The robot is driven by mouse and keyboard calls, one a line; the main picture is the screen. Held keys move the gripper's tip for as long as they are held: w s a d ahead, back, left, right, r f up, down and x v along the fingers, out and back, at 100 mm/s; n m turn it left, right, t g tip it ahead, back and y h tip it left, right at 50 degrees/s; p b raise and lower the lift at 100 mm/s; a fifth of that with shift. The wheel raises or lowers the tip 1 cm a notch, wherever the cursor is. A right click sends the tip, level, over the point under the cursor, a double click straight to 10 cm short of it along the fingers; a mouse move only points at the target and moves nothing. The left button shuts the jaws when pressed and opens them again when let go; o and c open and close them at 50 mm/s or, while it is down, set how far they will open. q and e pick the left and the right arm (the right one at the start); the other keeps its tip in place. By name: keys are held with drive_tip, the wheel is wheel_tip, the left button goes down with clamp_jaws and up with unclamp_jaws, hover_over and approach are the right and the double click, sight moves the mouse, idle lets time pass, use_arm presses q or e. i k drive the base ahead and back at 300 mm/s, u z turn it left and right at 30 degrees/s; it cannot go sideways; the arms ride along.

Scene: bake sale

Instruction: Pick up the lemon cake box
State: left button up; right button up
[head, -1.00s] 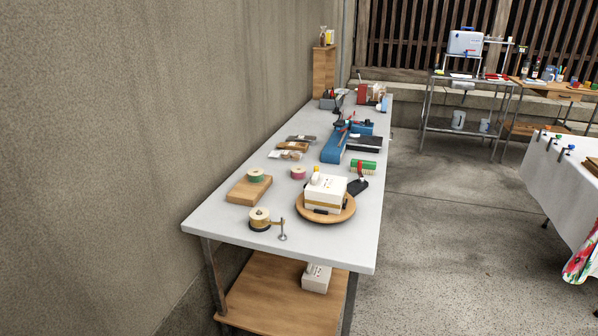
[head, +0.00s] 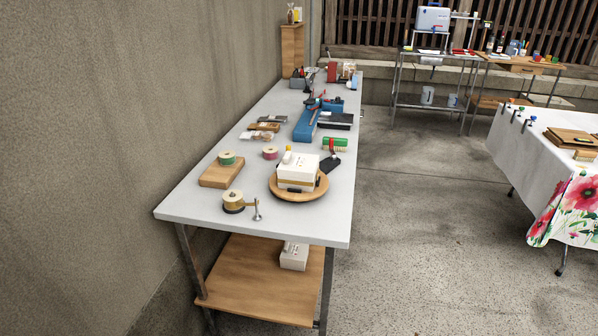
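A white box (head: 297,172) with small dark marks on top and a tan band around its side sits on a round wooden board (head: 284,194) near the front of the long table. A small yellow thing (head: 287,157) shows at its back left edge. A second white box (head: 294,256) stands on the wooden lower shelf, partly hidden by the tabletop. I cannot read a label on either box, so I cannot tell which is the lemon cake box. Neither gripper is in view.
The grey table (head: 200,207) stands along the wall. Around the board are a wooden block (head: 222,174), a tape roll (head: 233,200), a green brush (head: 335,144) and a blue device (head: 305,125). A cloth-covered table (head: 520,150) stands at right. The floor between is clear.

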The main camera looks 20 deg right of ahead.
sight(295, 170)
drive_tip(key=z, duration=2.3)
drive_tip(key=i, duration=1.2)
drive_tip(key=u, duration=2.25)
